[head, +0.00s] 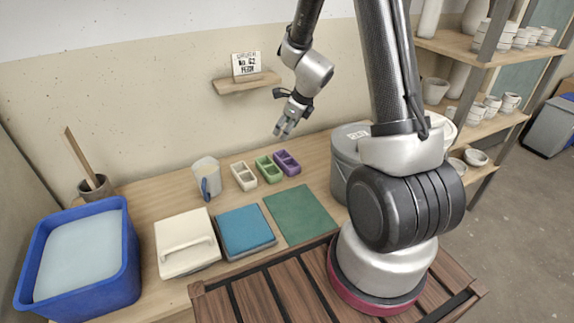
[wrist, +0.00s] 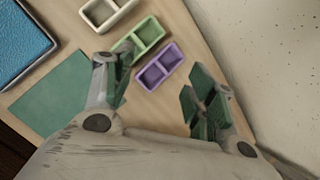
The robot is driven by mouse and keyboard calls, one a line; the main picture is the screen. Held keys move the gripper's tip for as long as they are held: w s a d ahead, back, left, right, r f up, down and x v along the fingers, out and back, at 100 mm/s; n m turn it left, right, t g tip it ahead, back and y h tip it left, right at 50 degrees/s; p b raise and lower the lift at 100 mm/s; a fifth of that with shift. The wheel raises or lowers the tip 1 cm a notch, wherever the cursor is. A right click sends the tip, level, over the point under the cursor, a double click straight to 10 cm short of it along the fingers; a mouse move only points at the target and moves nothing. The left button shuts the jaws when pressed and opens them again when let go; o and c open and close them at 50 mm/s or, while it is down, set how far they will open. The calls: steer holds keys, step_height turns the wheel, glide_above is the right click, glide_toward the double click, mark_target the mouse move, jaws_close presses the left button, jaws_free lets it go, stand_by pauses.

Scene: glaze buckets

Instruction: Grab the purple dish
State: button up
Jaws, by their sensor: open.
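The purple dish (head: 287,163) is a small two-compartment tray on the wooden table, at the right end of a row of three dishes. In the wrist view the purple dish (wrist: 159,66) lies beyond my fingers, between the two fingertips and nearer the left one. My gripper (head: 285,128) is open and empty, above the table behind the purple dish. In the wrist view my gripper (wrist: 160,85) shows both fingers spread apart. The green dish (head: 268,170) sits close beside the purple one, and the white dish (head: 244,176) is left of it.
A dark green mat (head: 300,216) lies in front of the dishes. The wall behind carries a small shelf (head: 246,83) with a sign.

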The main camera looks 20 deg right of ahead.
mark_target(286, 159)
steer(key=w+d+f+m, duration=0.1)
steer(key=f+m, duration=0.1)
steer(key=f, duration=0.2)
steer(key=d+f+m+h, duration=0.1)
steer(key=f+m, duration=0.1)
steer(key=f, duration=0.3)
steer(key=w+d+f+m, duration=0.1)
steer(key=f+m, duration=0.1)
steer(key=f, duration=0.2)
steer(key=shift+w+f+m+g, duration=0.3)
steer(key=shift+f+m+g, duration=0.05)
steer(key=shift+m+g, duration=0.05)
steer(key=x, duration=0.5)
steer(key=shift+w+a, duration=0.15)
steer(key=shift+w, duration=0.25)
steer(key=c, duration=0.9)
steer(key=shift+o, duration=0.2)
steer(key=shift+r, duration=0.1)
